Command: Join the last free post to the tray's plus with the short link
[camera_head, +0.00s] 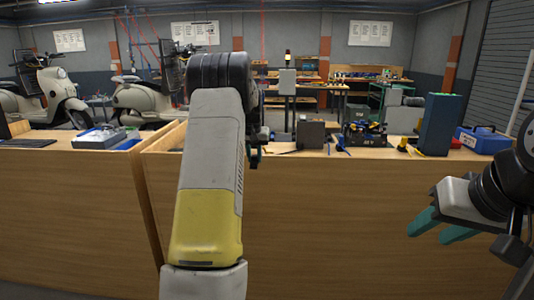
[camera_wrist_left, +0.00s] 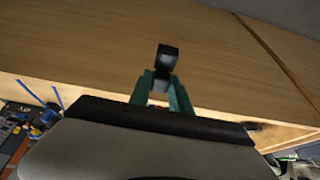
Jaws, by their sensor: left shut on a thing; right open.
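My left gripper (camera_head: 256,157) hangs at the front edge of the wooden bench, partly hidden behind my own forearm. In the left wrist view, its teal fingers (camera_wrist_left: 162,84) are shut on a small black piece (camera_wrist_left: 167,57), which looks like the short link. A bit of red shows between the fingers. My right gripper (camera_head: 442,228) is open and empty, low at the right in front of the bench. A dark tray-like unit (camera_head: 365,132) with yellow and blue parts stands on the bench. Its posts and plus mark are too small to tell.
The wooden bench (camera_head: 330,205) spans the front. A grey and blue box (camera_head: 105,138) sits on the left bench section. Scooters stand behind.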

